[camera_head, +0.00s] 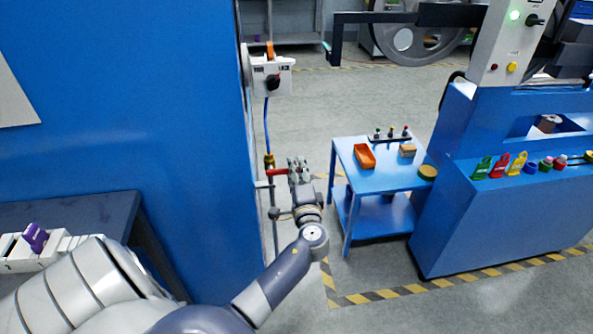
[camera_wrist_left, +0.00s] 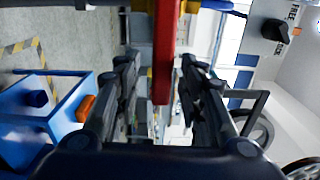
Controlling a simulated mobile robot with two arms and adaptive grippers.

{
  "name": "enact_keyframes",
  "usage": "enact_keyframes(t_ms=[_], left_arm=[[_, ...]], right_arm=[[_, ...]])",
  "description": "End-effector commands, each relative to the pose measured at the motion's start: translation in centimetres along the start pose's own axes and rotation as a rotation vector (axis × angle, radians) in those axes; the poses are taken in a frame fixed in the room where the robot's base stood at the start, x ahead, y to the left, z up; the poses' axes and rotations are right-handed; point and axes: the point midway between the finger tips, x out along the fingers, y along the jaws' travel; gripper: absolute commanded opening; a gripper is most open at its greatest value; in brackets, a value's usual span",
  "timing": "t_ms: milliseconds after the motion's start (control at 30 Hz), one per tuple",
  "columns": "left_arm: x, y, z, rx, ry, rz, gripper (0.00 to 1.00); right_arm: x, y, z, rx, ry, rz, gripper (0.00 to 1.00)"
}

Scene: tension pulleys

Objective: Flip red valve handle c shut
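The red valve handle (camera_head: 278,172) sticks out roughly level to the right from a brass-yellow valve (camera_head: 269,160) on an upright pipe beside the blue wall, so it lies across the pipe. My left gripper (camera_head: 297,168) is at the handle's outer end. In the left wrist view, the handle (camera_wrist_left: 164,50) reaches in from the top between the two dark fingers of the left gripper (camera_wrist_left: 158,80). The fingers are apart, with a gap on the handle's left and a narrower one on its right. No letter shows on the handle. My right gripper is out of view.
A white switch box (camera_head: 272,76) with a black knob sits above the valve, joined by a blue hose (camera_head: 266,125). A blue cart (camera_head: 372,184) with an orange bin stands to the right. A large blue wall (camera_head: 130,120) borders the pipe on the left.

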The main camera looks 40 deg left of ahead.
Motion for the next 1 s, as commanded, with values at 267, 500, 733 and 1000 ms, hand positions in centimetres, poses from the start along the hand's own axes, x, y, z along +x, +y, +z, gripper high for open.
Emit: enact_keyframes(t_ms=[267, 500, 733, 1000], left_arm=[[-5.6, 0.2, 0.0, 0.0, 0.001, 0.006, 0.37], [-9.8, 0.1, 0.0, 0.001, 0.001, 0.004, 0.37], [-11.3, 0.1, 0.0, 0.001, 0.0, 0.001, 0.37], [-11.3, 0.1, 0.0, 0.001, 0.0, 0.001, 0.37]], right_arm=[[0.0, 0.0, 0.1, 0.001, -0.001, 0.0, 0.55], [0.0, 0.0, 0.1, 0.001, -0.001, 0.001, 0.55], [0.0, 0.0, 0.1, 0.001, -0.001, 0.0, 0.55], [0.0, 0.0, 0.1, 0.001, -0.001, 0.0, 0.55]])
